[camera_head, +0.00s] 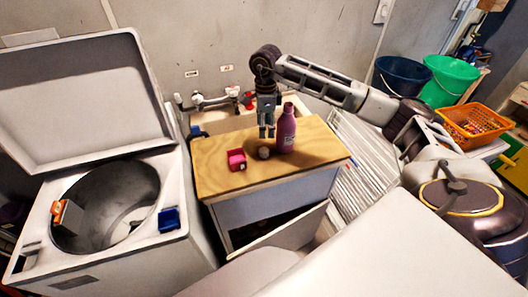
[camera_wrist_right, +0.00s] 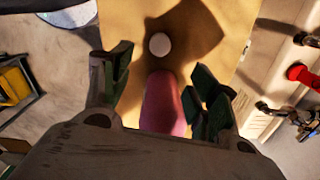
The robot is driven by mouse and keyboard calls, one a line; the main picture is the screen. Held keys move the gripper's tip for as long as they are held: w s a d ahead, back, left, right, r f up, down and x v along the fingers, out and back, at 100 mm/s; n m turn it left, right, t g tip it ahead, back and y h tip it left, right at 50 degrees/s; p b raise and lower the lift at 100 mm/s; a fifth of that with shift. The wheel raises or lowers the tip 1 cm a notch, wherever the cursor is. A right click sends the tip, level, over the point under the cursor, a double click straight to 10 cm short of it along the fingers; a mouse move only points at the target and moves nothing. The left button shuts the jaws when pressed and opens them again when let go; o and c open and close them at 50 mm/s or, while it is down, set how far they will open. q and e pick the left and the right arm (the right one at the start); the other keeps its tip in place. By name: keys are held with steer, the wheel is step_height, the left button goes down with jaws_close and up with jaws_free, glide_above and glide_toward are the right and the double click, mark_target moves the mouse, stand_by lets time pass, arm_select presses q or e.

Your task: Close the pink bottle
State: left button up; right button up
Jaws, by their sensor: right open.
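The pink bottle (camera_head: 287,130) stands upright on the wooden counter top (camera_head: 220,160); its narrow neck points up. In the wrist view the bottle (camera_wrist_right: 163,104) appears between the fingers, partly hidden by the gripper body. My left gripper is not in view.
Behind is a sink with taps (camera_head: 235,96). A white washer (camera_head: 120,262) with raised lid stands left. The cabinet door (camera_head: 285,232) hangs open below. Buckets and an orange basket (camera_head: 472,125) are at right.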

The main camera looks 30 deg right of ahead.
glide_above(265, 150)
steer(key=shift+f+p, duration=0.35)
steer(key=shift+f, duration=2.65)
steer(key=shift+a+f+p, duration=0.1)
steer(key=shift+f+p, duration=0.55)
steer(key=shift+f, duration=1.95)
steer(key=c, duration=0.8)
